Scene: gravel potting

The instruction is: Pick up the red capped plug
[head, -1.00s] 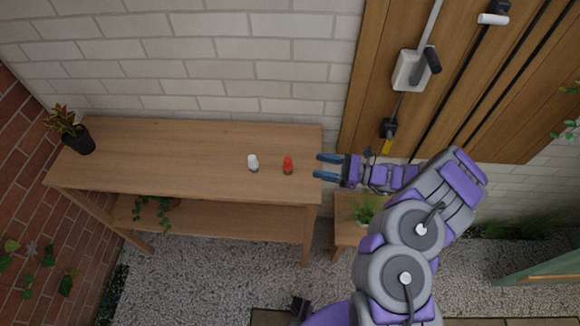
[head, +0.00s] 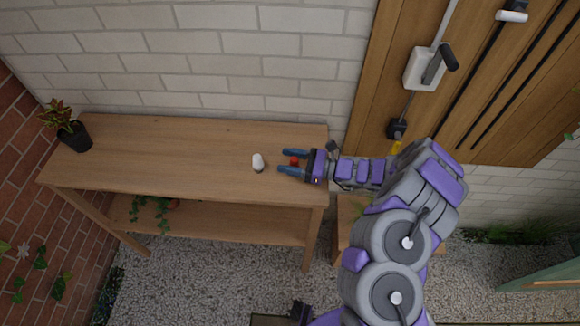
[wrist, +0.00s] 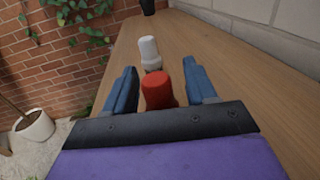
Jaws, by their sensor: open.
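The red capped plug (head: 294,161) stands on the wooden table, near its right end. My gripper (head: 293,162) is open, with one blue finger on each side of the red plug. In the wrist view the red plug (wrist: 158,90) stands between the two open fingers (wrist: 160,88), with a gap visible on both sides. Its lower part is hidden behind the gripper's dark edge. A white capped plug (head: 258,162) stands to the left of the fingertips; in the wrist view it (wrist: 150,53) is beyond the red plug.
The wooden table (head: 180,145) has free room left of the white plug. A dark potted plant (head: 74,136) stands at its far left end. A white brick wall (head: 250,60) runs along the back. A lower shelf (head: 220,222) is under the table.

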